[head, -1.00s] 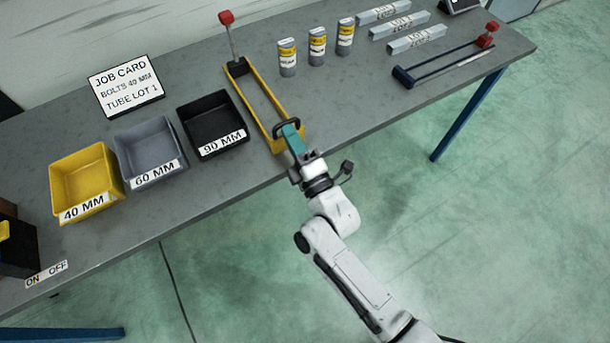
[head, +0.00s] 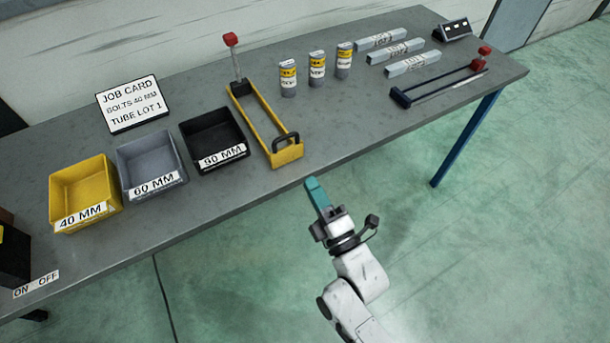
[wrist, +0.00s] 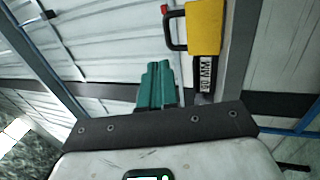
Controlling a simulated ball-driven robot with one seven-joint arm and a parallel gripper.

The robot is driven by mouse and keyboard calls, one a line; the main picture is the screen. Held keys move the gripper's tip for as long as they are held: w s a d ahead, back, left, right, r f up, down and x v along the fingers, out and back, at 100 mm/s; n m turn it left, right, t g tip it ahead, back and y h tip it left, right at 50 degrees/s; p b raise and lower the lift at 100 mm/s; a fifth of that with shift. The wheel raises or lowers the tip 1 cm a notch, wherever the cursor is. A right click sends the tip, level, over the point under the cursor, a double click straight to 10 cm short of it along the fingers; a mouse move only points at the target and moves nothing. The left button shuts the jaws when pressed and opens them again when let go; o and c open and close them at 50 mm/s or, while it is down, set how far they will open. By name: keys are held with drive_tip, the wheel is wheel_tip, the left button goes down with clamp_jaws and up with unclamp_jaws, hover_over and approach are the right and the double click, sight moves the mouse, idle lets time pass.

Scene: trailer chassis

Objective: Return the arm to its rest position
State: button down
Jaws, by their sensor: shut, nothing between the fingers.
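My gripper (head: 315,190), with teal fingers, is in front of the bench's front edge, over the green floor and clear of the bench top. Its fingers are together with nothing between them. The teal fingers also show close together in the wrist view (wrist: 157,84). My white arm reaches up from the bottom of the head view behind the gripper. The yellow frame (head: 287,157) with a black handle lies on the bench just beyond the gripper, apart from it. In the wrist view the yellow piece (wrist: 204,28) shows to the right of the fingers.
The grey bench (head: 250,185) holds a yellow bin (head: 85,185), a grey bin (head: 150,165), a black bin (head: 212,140), a job card (head: 132,103), several cans and bars, and a blue frame (head: 440,85). The floor (head: 500,250) right of my arm is clear.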

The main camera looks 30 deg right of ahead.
drive_tip(key=shift+r+v, duration=0.1)
drive_tip(key=shift+v, duration=0.75)
drive_tip(key=shift+r+v, duration=0.15)
drive_tip(key=shift+v, duration=0.65)
